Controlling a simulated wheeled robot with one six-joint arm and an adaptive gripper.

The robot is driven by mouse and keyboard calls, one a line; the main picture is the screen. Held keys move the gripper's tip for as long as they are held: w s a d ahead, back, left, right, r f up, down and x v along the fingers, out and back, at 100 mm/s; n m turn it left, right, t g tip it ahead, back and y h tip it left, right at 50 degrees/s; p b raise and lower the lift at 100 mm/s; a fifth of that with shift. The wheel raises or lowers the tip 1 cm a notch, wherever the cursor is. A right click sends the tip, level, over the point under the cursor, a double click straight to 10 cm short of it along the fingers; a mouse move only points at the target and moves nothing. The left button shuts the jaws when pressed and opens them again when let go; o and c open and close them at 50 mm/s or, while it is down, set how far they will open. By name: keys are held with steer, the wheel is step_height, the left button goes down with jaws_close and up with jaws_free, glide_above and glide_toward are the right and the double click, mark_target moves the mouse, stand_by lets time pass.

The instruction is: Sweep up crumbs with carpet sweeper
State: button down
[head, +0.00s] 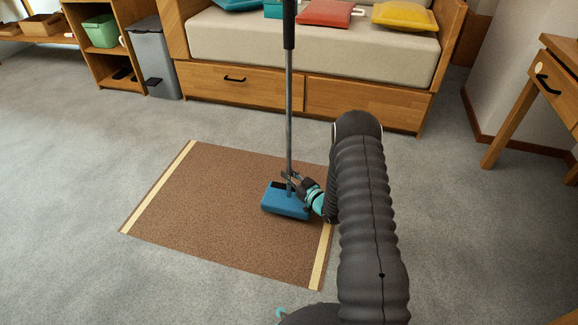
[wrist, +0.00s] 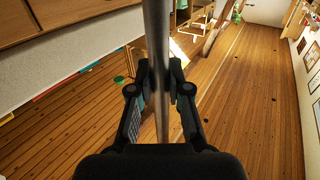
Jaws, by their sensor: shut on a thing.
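The carpet sweeper has a blue head (head: 284,203) that rests on the brown rug (head: 215,200), near its right side. Its grey metal handle (head: 289,110) stands upright and has a black grip at the top. My gripper (head: 290,181) is shut on the handle low down, just above the blue head. The wrist view shows the handle between the two fingers of my gripper (wrist: 162,92). No crumbs can be made out on the rug at this size. My arm hides the area right of the rug.
A bench with wooden drawers (head: 240,84) and a pale cushion stands behind the rug. A grey bin (head: 153,58) and a shelf with a green box (head: 101,31) are at back left. A wooden desk (head: 545,90) is at right. Grey carpet (head: 70,150) left of the rug is clear.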

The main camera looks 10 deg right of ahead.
mark_target(290, 168)
steer(key=shift+a+r+p, duration=0.1)
steer(key=shift+r+p, duration=0.6)
steer(key=shift+r, duration=1.3)
